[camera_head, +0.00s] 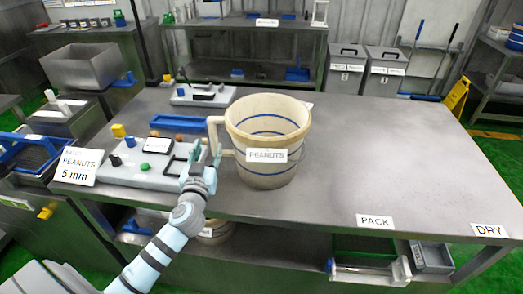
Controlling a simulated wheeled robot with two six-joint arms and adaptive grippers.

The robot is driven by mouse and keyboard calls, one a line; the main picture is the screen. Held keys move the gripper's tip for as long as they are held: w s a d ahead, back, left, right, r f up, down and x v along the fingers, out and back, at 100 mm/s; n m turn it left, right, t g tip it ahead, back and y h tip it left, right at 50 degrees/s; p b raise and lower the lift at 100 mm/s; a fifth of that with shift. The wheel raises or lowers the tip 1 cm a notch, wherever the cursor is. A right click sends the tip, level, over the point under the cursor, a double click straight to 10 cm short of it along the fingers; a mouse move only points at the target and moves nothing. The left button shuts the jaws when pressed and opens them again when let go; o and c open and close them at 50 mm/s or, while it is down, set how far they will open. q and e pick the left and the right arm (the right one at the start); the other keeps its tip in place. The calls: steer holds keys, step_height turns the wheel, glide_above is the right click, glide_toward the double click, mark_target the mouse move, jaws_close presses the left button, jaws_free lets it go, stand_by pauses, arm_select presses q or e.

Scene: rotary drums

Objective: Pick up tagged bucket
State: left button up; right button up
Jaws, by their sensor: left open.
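A cream bucket (267,172) with blue bands and a "PEANUTS" tag (266,155) stands upright on the grey metal table (400,170). Its handle (213,132) is on its left side. My left gripper (197,157) is open just left of the bucket, beside the lower part of the handle. I cannot tell whether its fingers touch the handle. My right gripper is not in the view.
A grey panel with knobs (125,170) lies left of the bucket, with another panel (204,94) behind. A sign reading "PEANUTS 5 mm" (76,167) is at the table's left edge. The table right of the bucket is clear. Another container (214,232) stands below.

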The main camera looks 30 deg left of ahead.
mark_target(213, 139)
arm_select(q)
steer(key=x, duration=0.4)
steer(key=p+x, duration=0.1)
steer(key=x, duration=0.1)
steer(key=shift+w+d+r, duration=0.2)
steer(key=shift+w+r, duration=0.05)
steer(key=shift+r, duration=0.05)
steer(key=shift+w+f, duration=0.1)
jaws_close()
